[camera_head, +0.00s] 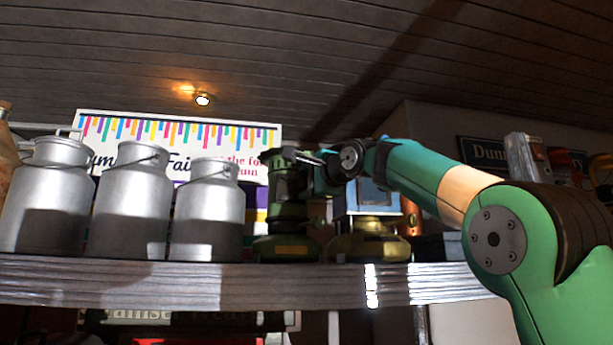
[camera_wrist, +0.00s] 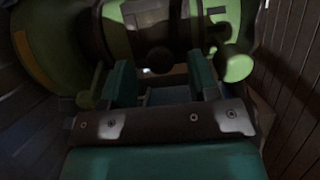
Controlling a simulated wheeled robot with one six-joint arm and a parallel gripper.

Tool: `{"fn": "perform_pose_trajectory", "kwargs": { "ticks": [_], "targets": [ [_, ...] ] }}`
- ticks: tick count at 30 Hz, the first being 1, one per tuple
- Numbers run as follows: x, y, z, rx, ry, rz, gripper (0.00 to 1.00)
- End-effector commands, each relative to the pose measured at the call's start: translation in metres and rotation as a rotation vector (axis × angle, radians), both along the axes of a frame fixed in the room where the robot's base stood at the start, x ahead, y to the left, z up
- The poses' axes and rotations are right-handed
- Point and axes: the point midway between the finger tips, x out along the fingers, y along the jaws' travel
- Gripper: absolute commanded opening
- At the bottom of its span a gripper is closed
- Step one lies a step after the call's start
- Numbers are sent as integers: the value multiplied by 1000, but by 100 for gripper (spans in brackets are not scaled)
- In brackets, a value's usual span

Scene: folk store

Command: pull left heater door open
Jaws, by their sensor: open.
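The left heater (camera_head: 287,205) is a dark green, lantern-like unit standing on the shelf, right of the metal cans. My gripper (camera_head: 308,158) reaches in from the right at the height of its upper part. In the wrist view, the two teal fingers of my gripper (camera_wrist: 163,80) are apart, close to the green heater body (camera_wrist: 45,45). A round green knob-like part (camera_wrist: 236,67) shows beside the right finger. I cannot make out the door's edge or handle, or whether a finger touches the heater. The door's state cannot be told.
A second heater (camera_head: 368,245) with a brass-coloured base stands just right, partly behind my arm. Several metal milk cans (camera_head: 130,205) stand close on the left. The wooden shelf (camera_head: 180,282) runs below them. A colourful banner (camera_head: 180,135) hangs behind.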

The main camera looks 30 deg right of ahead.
Motion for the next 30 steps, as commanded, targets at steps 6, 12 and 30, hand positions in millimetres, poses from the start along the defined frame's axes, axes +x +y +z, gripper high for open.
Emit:
{"fn": "perform_pose_trajectory", "kwargs": {
  "ticks": [6, 12, 30],
  "targets": [
    [10, 1, 0, -1, 0, 0, 55],
    [9, 1, -1, -1, 0, 0, 55],
    [3, -14, -2, 0, 0, -62, 0]
  ]
}}
